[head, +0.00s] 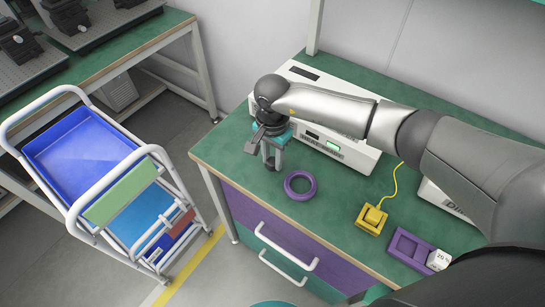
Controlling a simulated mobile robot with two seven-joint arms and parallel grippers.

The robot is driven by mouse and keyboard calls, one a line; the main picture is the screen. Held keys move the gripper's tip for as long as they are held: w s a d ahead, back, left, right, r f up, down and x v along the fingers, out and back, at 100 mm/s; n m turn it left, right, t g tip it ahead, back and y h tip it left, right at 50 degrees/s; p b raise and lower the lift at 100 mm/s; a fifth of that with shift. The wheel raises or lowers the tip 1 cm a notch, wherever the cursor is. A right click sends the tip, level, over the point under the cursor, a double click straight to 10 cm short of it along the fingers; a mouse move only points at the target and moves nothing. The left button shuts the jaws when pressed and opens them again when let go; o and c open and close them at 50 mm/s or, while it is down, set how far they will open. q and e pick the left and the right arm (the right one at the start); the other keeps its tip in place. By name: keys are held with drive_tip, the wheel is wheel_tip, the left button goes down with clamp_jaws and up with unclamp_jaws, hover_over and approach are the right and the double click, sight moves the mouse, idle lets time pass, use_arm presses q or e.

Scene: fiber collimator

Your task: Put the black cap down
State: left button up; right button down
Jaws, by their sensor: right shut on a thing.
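My right gripper (271,164) points down over the green tabletop, near the table's left side and in front of the white instrument. It is shut on a small dark thing at its fingertips, taken to be the black cap (270,166). The cap is mostly hidden by the fingers, and I cannot tell whether it touches the tabletop. My left gripper is not in view.
A purple ring (300,185) lies just right of my right gripper. A yellow fixture (371,219) with a cable and a purple holder (407,249) stand farther right. The white instrument (345,150) is behind. A cart (85,150) with a blue tray stands left.

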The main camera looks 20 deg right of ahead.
sight(273, 161)
drive_tip(key=c, duration=0.6)
unclamp_jaws()
drive_tip(key=shift+r, duration=0.1)
drive_tip(key=shift+r+p, duration=0.3)
drive_tip(key=shift+p, duration=0.05)
wheel_tip(273, 161, up, 12)
drive_tip(key=shift+f+p, duration=0.25)
drive_tip(key=shift+p, duration=0.4)
